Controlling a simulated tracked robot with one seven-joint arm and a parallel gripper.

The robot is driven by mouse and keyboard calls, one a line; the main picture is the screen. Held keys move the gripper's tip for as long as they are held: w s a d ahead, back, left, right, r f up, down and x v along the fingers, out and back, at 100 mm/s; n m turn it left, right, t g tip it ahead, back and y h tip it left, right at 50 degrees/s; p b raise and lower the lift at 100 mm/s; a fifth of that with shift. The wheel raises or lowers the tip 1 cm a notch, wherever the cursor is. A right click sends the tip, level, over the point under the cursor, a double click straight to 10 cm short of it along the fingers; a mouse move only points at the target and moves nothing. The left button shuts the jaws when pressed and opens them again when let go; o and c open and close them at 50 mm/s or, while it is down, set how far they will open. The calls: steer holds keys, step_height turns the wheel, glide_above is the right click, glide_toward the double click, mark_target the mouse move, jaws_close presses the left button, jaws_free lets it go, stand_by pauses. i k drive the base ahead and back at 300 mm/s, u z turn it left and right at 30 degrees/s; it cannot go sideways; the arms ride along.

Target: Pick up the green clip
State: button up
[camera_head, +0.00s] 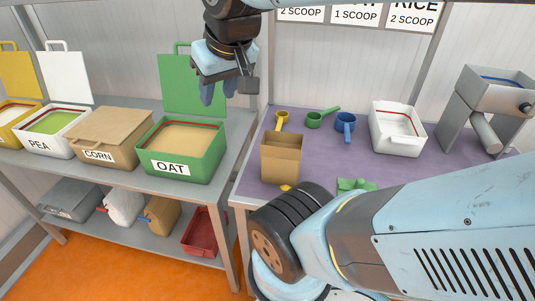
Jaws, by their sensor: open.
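A small green object (355,185), which looks like the green clip, lies near the front edge of the purple-topped table (370,165). My arm's dark joint and blue link are close in front of it and may hide part of it. My gripper (219,93) points down, open and empty, with blue fingers. It is high up in front of the green lid of the oat bin, to the upper left of the clip and well away from it.
A brown paper bag (281,160), yellow scoop (281,120), green scoop (315,120), blue cup (345,123) and white bin (397,128) stand on the table. A grey machine (490,100) is at right. The oat bin (180,150) and corn box (108,140) stand left.

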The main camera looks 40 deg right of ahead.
mark_target(344, 185)
steer(key=z, duration=0.05)
steer(key=k, duration=0.5)
steer(key=u, duration=0.85)
steer(key=i, duration=0.1)
steer(key=z, duration=2.95)
steer(key=k, duration=0.8)
steer(key=u, duration=0.4)
steer(key=i, duration=1)
steer(key=u, duration=0.05)
